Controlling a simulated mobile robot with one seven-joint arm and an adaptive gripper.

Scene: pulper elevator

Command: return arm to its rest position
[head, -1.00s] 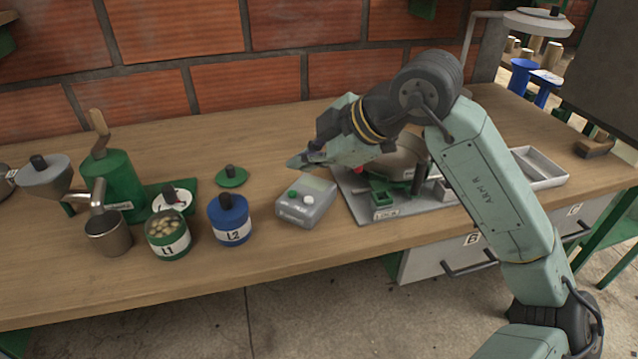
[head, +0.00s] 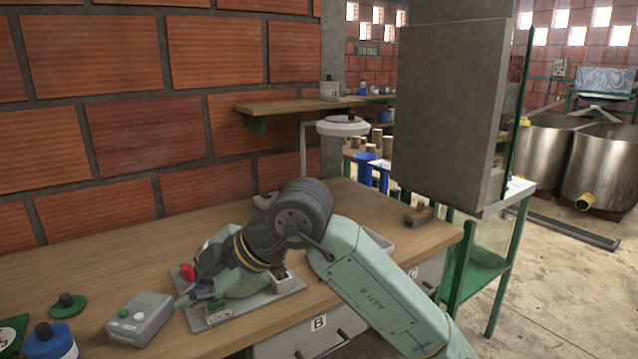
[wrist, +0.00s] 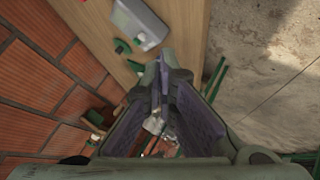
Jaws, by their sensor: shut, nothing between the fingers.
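My arm is folded over the wooden bench, with the elbow above the back of the grey board. My gripper (head: 183,300) points left, low over the board's left end, beside the grey box with buttons (head: 142,318). In the wrist view my gripper (wrist: 163,68) has its fingertips together with nothing between them. Part of the board is hidden behind my arm.
A green lid (head: 68,306) and a blue jar (head: 50,342) stand at the left. A shelf (head: 315,104) is on the brick wall. A large grey cabinet (head: 447,110) hangs at the right, with a brush (head: 418,216) below it. Steel tanks (head: 600,165) stand beyond.

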